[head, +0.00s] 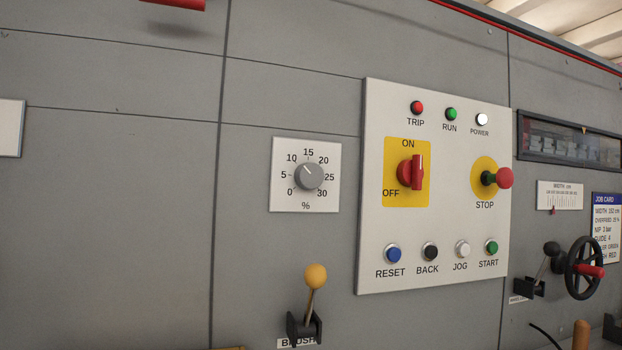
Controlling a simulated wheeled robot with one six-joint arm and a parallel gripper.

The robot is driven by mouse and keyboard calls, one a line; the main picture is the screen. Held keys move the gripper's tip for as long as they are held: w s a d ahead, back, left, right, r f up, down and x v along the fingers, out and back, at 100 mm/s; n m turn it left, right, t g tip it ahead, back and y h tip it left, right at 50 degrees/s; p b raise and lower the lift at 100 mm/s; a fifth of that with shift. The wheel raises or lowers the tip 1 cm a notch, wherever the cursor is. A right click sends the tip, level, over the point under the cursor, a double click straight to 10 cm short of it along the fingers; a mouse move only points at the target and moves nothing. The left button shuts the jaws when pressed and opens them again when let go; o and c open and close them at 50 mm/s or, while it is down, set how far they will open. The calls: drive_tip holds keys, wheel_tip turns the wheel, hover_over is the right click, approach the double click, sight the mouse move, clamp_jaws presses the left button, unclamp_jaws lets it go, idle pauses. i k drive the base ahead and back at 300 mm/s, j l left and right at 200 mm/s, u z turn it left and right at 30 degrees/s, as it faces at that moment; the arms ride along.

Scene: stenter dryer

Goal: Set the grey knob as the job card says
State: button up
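The grey knob (309,178) sits on a white square dial plate (277,205) marked 0 to 30 and "%". Its white pointer line points up and left, toward the stretch between 10 and 15, as best I can tell. The job card (606,222), white with a blue header, is at the right edge. It lists width, overfeed in %, nip 2 bar and guide 4; the overfeed figure looks like 15 but is small, and the lower lines are partly hidden by the handwheel. My gripper is not in view.
Right of the dial, a control panel (372,230) carries lamps, a red ON/OFF switch (412,172), a stop button (503,178) and several push buttons. A yellow-knobbed lever (315,278) juts out below the dial. A black handwheel (583,267) stands at right.

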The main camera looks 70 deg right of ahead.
sight(308, 176)
drive_tip(key=z, duration=1.7)
drive_tip(key=k+l, duration=0.05)
